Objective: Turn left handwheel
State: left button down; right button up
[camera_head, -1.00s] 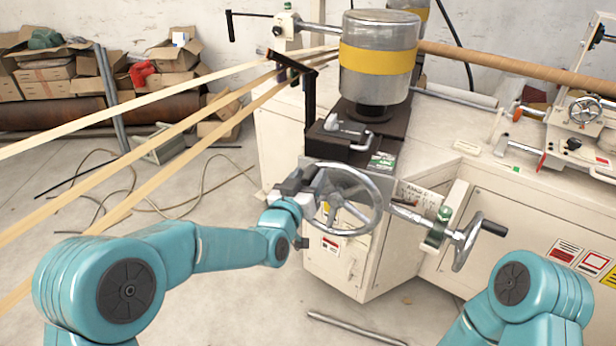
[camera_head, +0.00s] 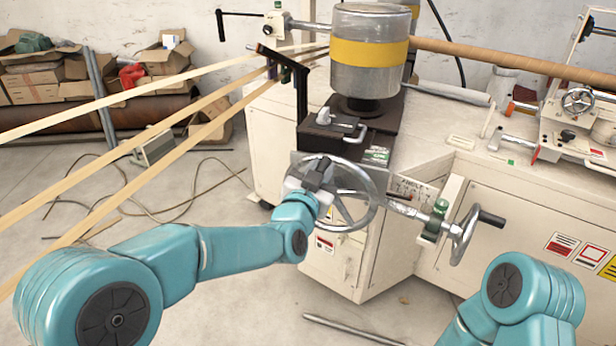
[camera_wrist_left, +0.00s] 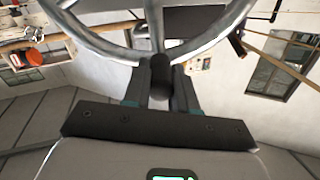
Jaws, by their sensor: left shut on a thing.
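The left handwheel (camera_head: 372,205) is a chrome ring with spokes on the front of the cream machine. My left gripper (camera_head: 318,174) is at the upper left of its rim. In the left wrist view, the fingers (camera_wrist_left: 160,88) are shut on the wheel's dark cylindrical handle (camera_wrist_left: 159,68), with the chrome rim and a spoke (camera_wrist_left: 154,22) beyond. In the head view, the gripper hides the handle. My right arm shows at the lower right, but its gripper is out of the picture.
A smaller handwheel (camera_head: 464,232) with a black handle sits on a shaft to the right. A steel drum with a yellow band (camera_head: 368,52) stands above. Wooden strips (camera_head: 120,152) run across the left. A metal bar (camera_head: 352,328) lies on the floor.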

pick_arm(q)
jog(key=shift+s+d+m, duration=0.15)
jog(key=shift+d+m, duration=0.2)
jog(key=shift+m, duration=0.05)
jog(key=c, duration=0.9)
grip_release()
jog(key=b+v, duration=0.1)
jog(key=v, duration=1.5)
jog(key=shift+b, duration=0.3)
jog(key=shift+s+a, duration=0.1)
